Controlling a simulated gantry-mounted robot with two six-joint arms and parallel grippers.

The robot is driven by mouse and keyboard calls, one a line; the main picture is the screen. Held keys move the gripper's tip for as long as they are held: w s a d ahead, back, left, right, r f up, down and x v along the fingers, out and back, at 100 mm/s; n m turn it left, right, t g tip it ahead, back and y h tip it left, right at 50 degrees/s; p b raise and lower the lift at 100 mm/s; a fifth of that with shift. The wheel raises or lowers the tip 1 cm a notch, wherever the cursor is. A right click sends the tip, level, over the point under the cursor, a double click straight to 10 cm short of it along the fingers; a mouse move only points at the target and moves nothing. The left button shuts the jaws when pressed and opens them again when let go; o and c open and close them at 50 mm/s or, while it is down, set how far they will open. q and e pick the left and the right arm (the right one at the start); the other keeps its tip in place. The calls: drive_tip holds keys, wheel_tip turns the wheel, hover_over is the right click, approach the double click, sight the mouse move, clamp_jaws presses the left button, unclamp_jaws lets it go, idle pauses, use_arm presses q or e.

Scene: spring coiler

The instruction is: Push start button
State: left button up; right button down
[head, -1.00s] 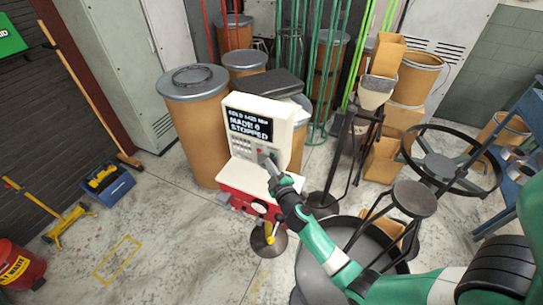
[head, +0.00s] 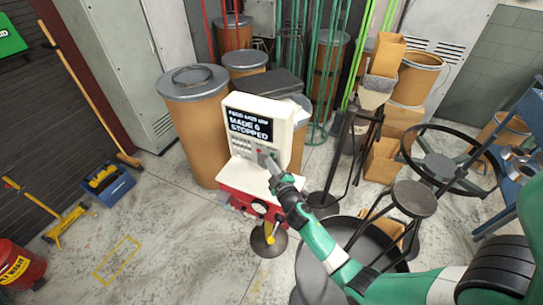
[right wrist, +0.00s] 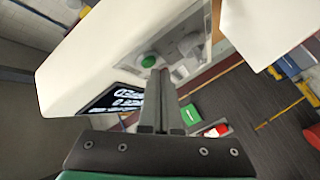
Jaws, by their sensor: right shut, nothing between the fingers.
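The coiler's white control box (head: 262,120) stands on a red-and-white machine base. Its dark screen (head: 250,125) shows "MADE 0" and "STOPPED". In the right wrist view a round green button (right wrist: 149,61) sits on the box's panel. My right gripper (head: 269,160) is shut and empty, its tips at the lower right of the panel, covering part of it. In the right wrist view its fingertips (right wrist: 160,76) lie just below the green button and overlap its lower edge in the picture. I cannot tell whether they touch it. My left gripper is out of view.
A fibre drum (head: 192,125) stands behind the box on the left. A black handwheel-like reel (head: 450,160) and a round stool-like plate (head: 413,198) are at the right. A wide dark pan (head: 325,275) lies below my right arm.

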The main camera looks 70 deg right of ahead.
drive_tip(key=shift+d, duration=0.5)
idle(0.6)
drive_tip(key=shift+a, duration=0.8)
drive_tip(key=a+b, duration=0.2)
drive_tip(key=a, duration=0.3)
idle(0.4)
drive_tip(key=shift+w, duration=0.1)
idle(0.6)
